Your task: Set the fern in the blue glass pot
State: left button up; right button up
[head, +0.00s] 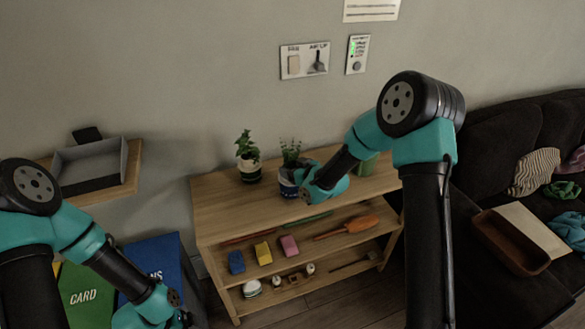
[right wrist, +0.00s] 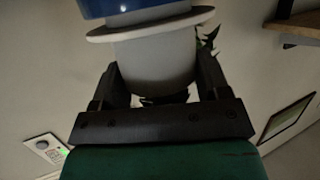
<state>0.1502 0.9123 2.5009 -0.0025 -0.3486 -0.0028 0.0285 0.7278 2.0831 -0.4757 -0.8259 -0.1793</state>
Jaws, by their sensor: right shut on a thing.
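The fern (head: 291,153) stands upright above the shelf top in the head view, and its dark leaves show in the right wrist view (right wrist: 160,99). My right gripper (head: 303,187) is shut on its grey inner pot (right wrist: 152,65). A pale flange and the blue glass pot (head: 287,188) line up with the grey pot; the blue also shows at the top edge of the right wrist view (right wrist: 135,8). I cannot tell how deep the grey pot sits in it. My left gripper (head: 183,318) is at the lower left, its fingers mostly hidden.
Another leafy plant in a dark and white pot (head: 249,171) stands close by on the wooden shelf (head: 222,207). A green pot (head: 366,166) is behind my right arm. Lower shelves hold several small things. Blue and green bins (head: 150,258) stand at left, a dark sofa (head: 490,155) at right.

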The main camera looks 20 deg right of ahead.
jog(key=shift+f, duration=0.35)
dwell(0.5)
jog(key=o, duration=0.8)
jog(key=v, duration=1.7)
jog(key=shift+s, duration=0.2)
